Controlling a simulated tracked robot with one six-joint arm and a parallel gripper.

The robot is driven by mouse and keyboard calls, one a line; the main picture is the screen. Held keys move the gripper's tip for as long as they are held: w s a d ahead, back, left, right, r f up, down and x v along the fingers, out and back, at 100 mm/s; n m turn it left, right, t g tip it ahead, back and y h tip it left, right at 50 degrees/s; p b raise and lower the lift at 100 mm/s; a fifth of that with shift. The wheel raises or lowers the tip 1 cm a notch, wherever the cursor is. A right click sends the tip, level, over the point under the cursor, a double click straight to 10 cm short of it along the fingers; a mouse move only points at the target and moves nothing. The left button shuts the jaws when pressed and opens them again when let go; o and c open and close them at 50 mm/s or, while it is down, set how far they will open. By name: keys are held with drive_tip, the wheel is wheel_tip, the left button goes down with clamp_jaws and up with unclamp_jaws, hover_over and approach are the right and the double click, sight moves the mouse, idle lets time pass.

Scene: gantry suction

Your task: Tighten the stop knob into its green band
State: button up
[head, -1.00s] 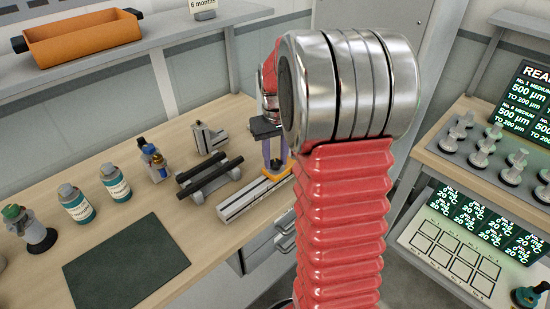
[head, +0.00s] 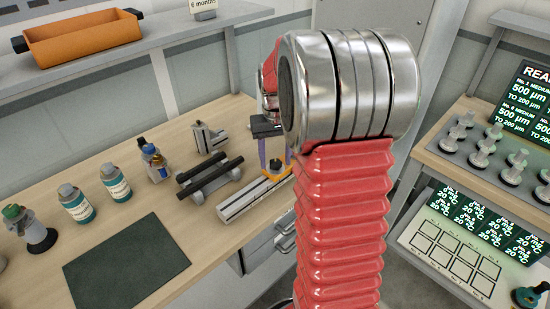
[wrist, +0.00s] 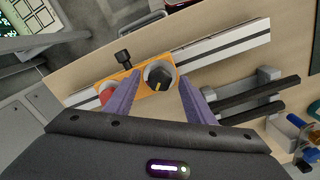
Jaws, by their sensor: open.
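A black round knob (wrist: 158,75) with a yellow pointer line sits on an orange carriage (wrist: 135,86) on a pale slotted rail (wrist: 232,38). A smaller black knob (wrist: 123,58) sticks out of the carriage's far edge. A red round part (wrist: 107,94) is partly behind the left finger. My gripper (wrist: 158,80) is open, its purple fingers on either side of the round knob, with nothing held. In the head view, my gripper (head: 275,152) is over the rail (head: 238,199), partly hidden by my arm. I cannot make out a green band.
Two black bars (head: 210,176) on a grey stand lie beside the rail. Bottles (head: 75,203) and a dark mat (head: 126,262) are farther left on the bench. A grey block fixture (head: 209,137) stands behind the bars. The bench edge is close in front of the rail.

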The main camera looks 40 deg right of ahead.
sight(275, 162)
wheel_tip(275, 162, up, 14)
drive_tip(key=shift+f, duration=0.15)
idle(0.7)
drive_tip(key=shift+f, duration=0.1)
wheel_tip(275, 162, down, 14)
drive_tip(key=shift+r, duration=0.2)
idle(0.7)
drive_tip(key=shift+c, duration=0.3)
drive_tip(key=c, duration=1)
